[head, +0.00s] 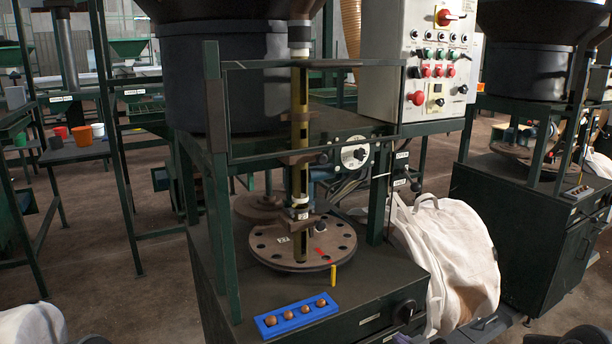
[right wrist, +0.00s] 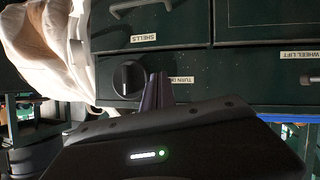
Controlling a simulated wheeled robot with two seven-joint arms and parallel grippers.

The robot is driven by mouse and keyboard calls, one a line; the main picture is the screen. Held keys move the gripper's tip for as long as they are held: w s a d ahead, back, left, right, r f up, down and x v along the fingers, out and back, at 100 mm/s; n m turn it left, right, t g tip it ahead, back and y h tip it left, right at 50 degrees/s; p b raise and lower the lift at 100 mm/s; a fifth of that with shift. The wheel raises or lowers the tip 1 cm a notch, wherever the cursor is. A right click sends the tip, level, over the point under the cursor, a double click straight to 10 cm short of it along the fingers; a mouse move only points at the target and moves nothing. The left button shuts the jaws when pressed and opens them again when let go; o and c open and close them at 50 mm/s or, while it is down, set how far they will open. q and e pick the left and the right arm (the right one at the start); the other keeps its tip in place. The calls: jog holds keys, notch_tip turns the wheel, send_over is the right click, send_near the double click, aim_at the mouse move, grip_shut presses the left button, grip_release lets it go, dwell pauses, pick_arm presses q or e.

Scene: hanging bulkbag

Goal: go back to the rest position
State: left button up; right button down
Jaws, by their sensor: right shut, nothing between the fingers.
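My right gripper (head: 486,323) is low at the right of the head view, in front of the white bag and right of the machine's cabinet. In the right wrist view its fingers (right wrist: 157,84) are together and hold nothing. They are in front of the cabinet face, beside a black knob (right wrist: 130,78); I cannot tell the exact gap. The white bag (head: 450,250) hangs at the cabinet's right side, and shows at the upper left of the wrist view (right wrist: 40,45). My left gripper is not in view.
A green machine frame with a round plate (head: 300,243) stands ahead. A blue tray (head: 296,317) with several brown balls lies on its cabinet top. A grey control box (head: 418,60) is above. A second machine (head: 525,220) stands at right. Open floor (head: 150,270) lies left.

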jog(key=s+a+f+m+g+p, duration=0.2)
jog(key=s+a+f+m+g, duration=0.25)
jog(key=s+f, duration=0.55)
jog(key=s+a+f+m+g+p, duration=0.1)
jog(key=s+a, duration=0.5)
jog(key=s, duration=0.9)
jog(key=s+a+f+m+g+p, duration=0.2)
jog(key=s+a+g+p, duration=0.3)
jog(key=s, duration=1)
jog(key=shift+a+f+g+y, duration=0.4)
jog(key=shift+a+g, duration=0.25)
jog(key=shift+g, duration=0.1)
jog(key=shift+w, duration=0.1)
